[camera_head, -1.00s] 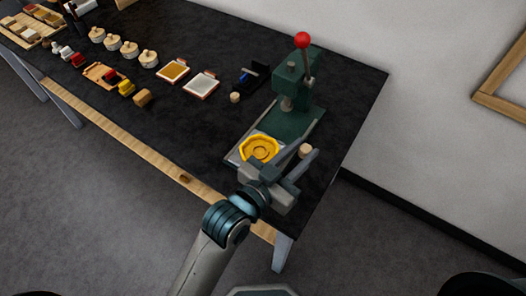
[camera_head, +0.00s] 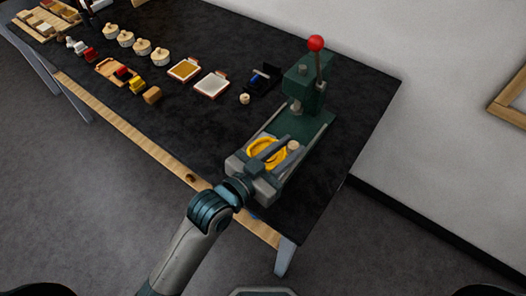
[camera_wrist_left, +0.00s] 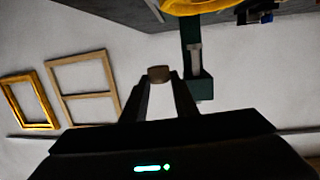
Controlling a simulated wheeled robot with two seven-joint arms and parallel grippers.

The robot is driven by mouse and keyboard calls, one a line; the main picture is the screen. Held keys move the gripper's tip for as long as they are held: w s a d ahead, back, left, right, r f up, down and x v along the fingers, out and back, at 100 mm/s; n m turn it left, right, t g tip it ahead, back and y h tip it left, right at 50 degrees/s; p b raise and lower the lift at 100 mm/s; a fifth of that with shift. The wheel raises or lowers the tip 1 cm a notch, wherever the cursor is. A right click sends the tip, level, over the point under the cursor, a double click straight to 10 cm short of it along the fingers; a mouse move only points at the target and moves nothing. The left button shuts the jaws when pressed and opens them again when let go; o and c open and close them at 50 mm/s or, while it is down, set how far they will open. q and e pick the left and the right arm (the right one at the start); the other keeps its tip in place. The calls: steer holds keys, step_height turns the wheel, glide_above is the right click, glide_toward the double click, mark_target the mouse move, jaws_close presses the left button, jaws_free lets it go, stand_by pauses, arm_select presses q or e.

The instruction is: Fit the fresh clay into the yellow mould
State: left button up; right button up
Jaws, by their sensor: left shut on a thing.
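The fresh clay is a small tan lump (camera_head: 293,146) held between the fingertips of my left gripper (camera_head: 288,148). It also shows in the left wrist view (camera_wrist_left: 158,73), pinched by both fingers. The yellow mould (camera_head: 254,147) is a round, fluted dish on the press base at the table's near right end. My left fingers cross over the mould and hide part of it; the clay appears at its right side. The gap between clay and mould is hard to judge. The mould's edge (camera_wrist_left: 195,6) shows at the top of the wrist view. My right gripper is not in view.
The green press (camera_head: 305,90) with a red-knobbed lever stands just behind the mould. A small tan cylinder (camera_head: 244,99), two framed trays (camera_head: 211,85) and several round wooden pots (camera_head: 142,47) lie farther left.

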arm_select(q)
steer(key=w+a+f, duration=0.1)
steer(key=a, duration=0.1)
steer(key=w+a+f, duration=0.2)
steer(key=w+a+f+p, duration=0.1)
steer(key=a, duration=0.1)
steer(key=shift+w+f, duration=0.15)
steer(key=shift+f, duration=0.05)
steer(key=shift+f+p, duration=0.6)
steer(key=shift+f, duration=1.45)
steer(key=shift+f, duration=0.35)
steer(key=o, duration=1)
steer(key=shift+o, duration=0.2)
